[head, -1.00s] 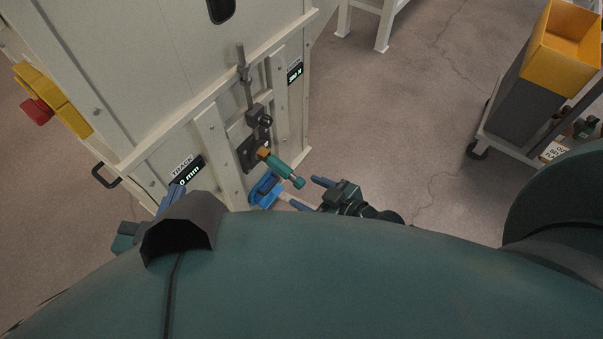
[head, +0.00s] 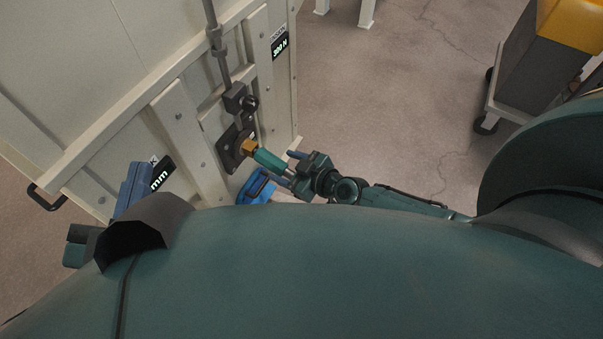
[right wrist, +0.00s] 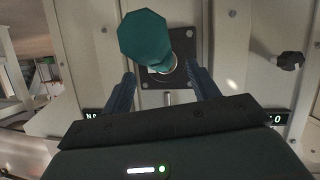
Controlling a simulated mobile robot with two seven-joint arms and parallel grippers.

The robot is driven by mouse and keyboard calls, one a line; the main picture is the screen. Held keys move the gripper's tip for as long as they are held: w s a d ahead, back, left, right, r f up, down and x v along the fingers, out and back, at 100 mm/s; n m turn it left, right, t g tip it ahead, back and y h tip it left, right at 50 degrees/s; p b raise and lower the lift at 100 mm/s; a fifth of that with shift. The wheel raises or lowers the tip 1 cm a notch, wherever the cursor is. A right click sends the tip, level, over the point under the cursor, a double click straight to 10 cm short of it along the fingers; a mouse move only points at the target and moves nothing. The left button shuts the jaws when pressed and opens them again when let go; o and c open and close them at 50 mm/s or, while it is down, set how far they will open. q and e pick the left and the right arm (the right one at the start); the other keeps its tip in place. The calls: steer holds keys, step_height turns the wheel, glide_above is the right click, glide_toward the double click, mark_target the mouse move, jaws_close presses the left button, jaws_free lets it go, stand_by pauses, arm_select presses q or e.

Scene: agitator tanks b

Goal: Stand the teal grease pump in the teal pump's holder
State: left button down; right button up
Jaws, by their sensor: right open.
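The teal grease pump (head: 270,161) sticks out from an orange fitting (head: 249,147) on a dark plate on the machine's side. In the right wrist view the teal pump's wide end (right wrist: 145,38) faces the camera. My right gripper (head: 287,168) is at the pump's outer end, its blue fingers open. In the right wrist view the fingers (right wrist: 161,72) are spread to either side, with the pump mostly above their gap; I see no grip. My left gripper (head: 132,182) shows blue fingers at the left, partly hidden by my body. I cannot identify the pump's holder.
A blue part (head: 256,186) lies just below the pump, close to my right gripper. The pale machine (head: 180,115) has raised posts and a black handle (head: 45,197). A trolley (head: 510,105) with a yellow-topped bin stands right. The floor between is clear.

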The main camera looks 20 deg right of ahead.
steer(key=b+x, duration=0.1)
steer(key=x, duration=0.3)
steer(key=shift+w+a+f, duration=0.15)
steer(key=shift+w+f, duration=0.05)
steer(key=shift+w, duration=0.05)
steer(key=shift+b+x, duration=0.35)
steer(key=shift+x, duration=0.4)
arm_select(q)
steer(key=shift+w+a+r+m+t+h, duration=0.1)
steer(key=shift+w+r+m+t+h, duration=0.25)
steer(key=shift+r, duration=0.25)
steer(key=shift+w+r+m+t+h, duration=0.15)
steer(key=shift+r+m+t+h, duration=0.1)
steer(key=shift+r+m+h, duration=0.3)
arm_select(e)
steer(key=shift+r, duration=0.1)
jaws_close()
steer(key=shift+s+d, duration=0.35)
steer(key=shift+s, duration=0.05)
